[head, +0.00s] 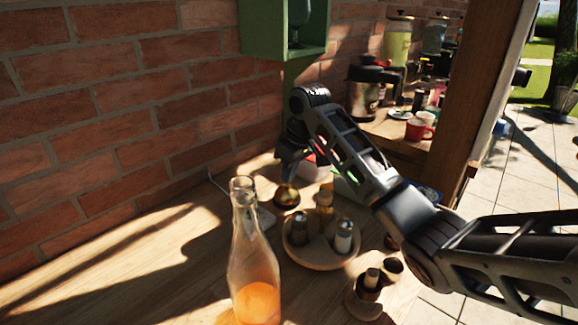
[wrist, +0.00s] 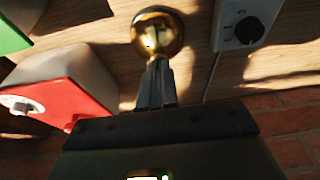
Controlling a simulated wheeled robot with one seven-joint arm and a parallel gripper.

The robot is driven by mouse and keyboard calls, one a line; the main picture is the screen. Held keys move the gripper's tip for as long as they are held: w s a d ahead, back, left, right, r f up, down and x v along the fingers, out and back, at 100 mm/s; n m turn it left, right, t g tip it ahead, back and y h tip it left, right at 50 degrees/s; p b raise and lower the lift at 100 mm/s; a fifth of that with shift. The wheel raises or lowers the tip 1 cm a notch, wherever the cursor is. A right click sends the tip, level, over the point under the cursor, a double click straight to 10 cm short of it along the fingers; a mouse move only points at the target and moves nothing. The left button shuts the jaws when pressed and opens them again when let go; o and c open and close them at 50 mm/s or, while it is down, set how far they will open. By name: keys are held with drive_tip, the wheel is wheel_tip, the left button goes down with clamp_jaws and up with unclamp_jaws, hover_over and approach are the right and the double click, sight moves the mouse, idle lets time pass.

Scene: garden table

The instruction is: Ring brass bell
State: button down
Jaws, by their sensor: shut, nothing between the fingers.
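The brass bell (head: 287,195) stands on the wooden table near the brick wall, just behind the round tray. In the wrist view the shiny round bell (wrist: 158,35) is right at the tips of my gripper (wrist: 157,68). In the head view my gripper (head: 287,177) points down directly above the bell. Its fingers are shut together with nothing between them. The fingertips are at or very close to the top of the bell; I cannot tell whether they touch.
A glass bottle (head: 257,275) of orange drink stands in front. A round wooden tray (head: 318,262) holds shakers and a small bottle. A white box with a black dial (wrist: 245,22) and a red-and-white box (wrist: 65,90) flank the bell. The brick wall (head: 120,110) is close behind.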

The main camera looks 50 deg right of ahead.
drive_tip(key=shift+f, duration=0.1)
drive_tip(key=shift+s+f, duration=0.2)
drive_tip(key=shift+f, duration=0.95)
drive_tip(key=shift+w+r+p, duration=0.1)
drive_tip(key=shift+r+p, duration=0.3)
drive_tip(key=shift+p, duration=0.15)
wheel_tip(320, 180, up, 4)
drive_tip(key=p, duration=0.3)
drive_tip(key=shift+w, duration=0.1)
drive_tip(key=v, duration=1)
drive_tip(key=shift+r, duration=0.2)
